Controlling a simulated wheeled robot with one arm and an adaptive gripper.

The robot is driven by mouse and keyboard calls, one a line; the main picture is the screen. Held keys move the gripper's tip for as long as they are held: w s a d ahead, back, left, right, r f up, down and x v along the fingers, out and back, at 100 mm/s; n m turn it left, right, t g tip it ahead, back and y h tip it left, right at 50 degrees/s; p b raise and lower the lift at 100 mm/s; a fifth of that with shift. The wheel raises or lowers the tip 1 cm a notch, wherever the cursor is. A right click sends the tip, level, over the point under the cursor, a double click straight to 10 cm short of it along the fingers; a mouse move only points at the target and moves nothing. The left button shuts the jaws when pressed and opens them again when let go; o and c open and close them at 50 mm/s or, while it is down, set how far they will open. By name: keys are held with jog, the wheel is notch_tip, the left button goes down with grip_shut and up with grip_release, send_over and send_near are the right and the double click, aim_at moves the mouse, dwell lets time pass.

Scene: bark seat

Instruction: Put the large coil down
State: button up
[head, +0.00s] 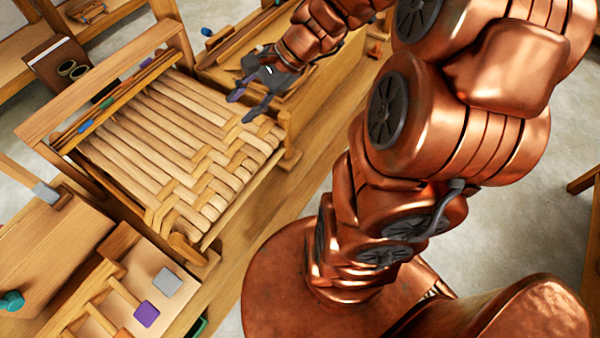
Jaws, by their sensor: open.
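My gripper (244,107) is open, with its two dark fingers apart, over the far right part of the woven seat (160,140). One fingertip looks purple, and I see nothing held between the fingers. I cannot tell how far the fingertips are above the weave. A tan coil (85,10) lies on the wooden bench at the top left, partly cut by the picture edge. I cannot tell whether it is the large coil. No other coil shows clearly.
Slim tools lie along a rack (115,100) on the seat's left side. A tray with a grey block (167,282) and a purple block (146,314) is at the lower left. My copper arm hides much of the right.

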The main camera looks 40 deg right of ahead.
jog(key=s+a+n+g+h, duration=0.2)
jog(key=s+n+g+h, duration=0.3)
jog(key=s+n, duration=1)
jog(key=s+h, duration=0.3)
jog(key=s, duration=0.1)
jog(key=shift+s, duration=0.35)
jog(key=shift+o, duration=0.9)
jog(key=shift+s+d+n, duration=0.25)
jog(key=shift+n, duration=0.05)
jog(key=shift+c, duration=0.9)
jog(key=shift+a, duration=0.1)
